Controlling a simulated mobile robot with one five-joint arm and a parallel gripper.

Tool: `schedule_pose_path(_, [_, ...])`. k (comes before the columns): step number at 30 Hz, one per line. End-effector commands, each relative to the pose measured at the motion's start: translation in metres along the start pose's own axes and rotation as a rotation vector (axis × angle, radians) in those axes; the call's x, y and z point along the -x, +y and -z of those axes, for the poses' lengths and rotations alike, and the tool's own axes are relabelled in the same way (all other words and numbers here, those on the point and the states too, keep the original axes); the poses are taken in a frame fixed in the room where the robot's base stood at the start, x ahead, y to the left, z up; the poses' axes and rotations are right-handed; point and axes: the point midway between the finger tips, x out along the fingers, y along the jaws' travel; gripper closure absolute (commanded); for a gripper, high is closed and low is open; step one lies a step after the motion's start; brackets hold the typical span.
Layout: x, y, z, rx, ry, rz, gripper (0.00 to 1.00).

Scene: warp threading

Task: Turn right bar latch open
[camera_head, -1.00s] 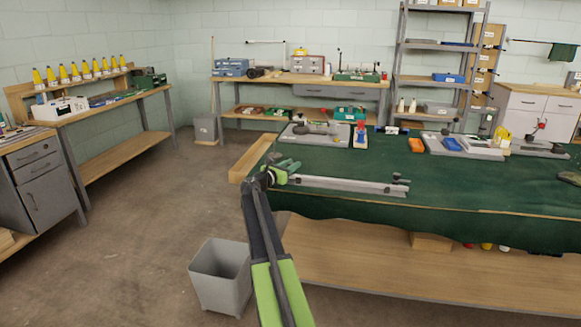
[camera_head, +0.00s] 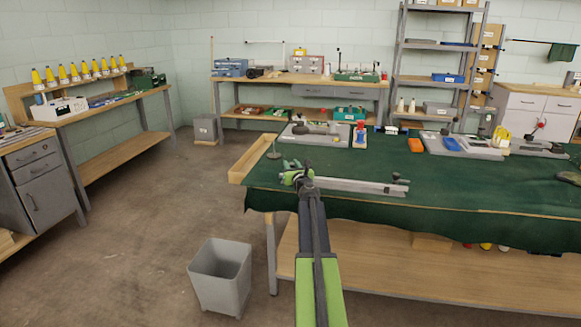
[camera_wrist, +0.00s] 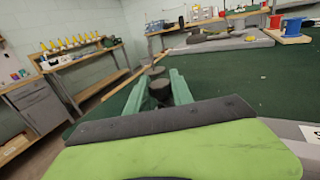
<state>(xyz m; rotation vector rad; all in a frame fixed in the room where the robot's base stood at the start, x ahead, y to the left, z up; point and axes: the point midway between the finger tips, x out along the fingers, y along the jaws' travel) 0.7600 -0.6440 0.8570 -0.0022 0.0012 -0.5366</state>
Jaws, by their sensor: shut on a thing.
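A long pale metal bar (camera_head: 355,186) lies along the near left part of the green-covered table. A dark latch knob (camera_head: 398,178) stands at its right-hand end in the head view, with nothing touching it. My gripper (camera_head: 292,166) is at the bar's left-hand end in that view. In the wrist view its two green fingers (camera_wrist: 160,85) are shut on a dark round knob (camera_wrist: 160,91). A second dark disc shows just beyond it. The bar's left end is mostly hidden by my wrist, so I cannot tell how that latch is turned.
A small thin post (camera_head: 273,152) on a round base stands near the table's left edge. A grey plate (camera_head: 312,138) with parts lies behind my gripper. A red and blue piece (camera_head: 360,135) stands beside it. A grey bin (camera_head: 221,278) is on the floor. The cloth (camera_head: 470,185) right of the bar is mostly clear.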

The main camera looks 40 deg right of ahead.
Motion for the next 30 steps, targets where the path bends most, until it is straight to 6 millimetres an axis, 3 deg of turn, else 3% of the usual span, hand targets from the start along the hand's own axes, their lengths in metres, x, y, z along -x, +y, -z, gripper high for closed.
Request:
schedule_pose_path(1, [-0.0013,-0.0074,-0.0005,-0.001,0.0,-0.022,1.0])
schedule_pose_path(12, [-0.002,-0.0056,-0.0008,-0.002,-0.001,-0.204,1.0])
schedule_pose_path(30, [-0.0017,-0.0042,-0.001,-0.004,-0.002,-0.245,1.0])
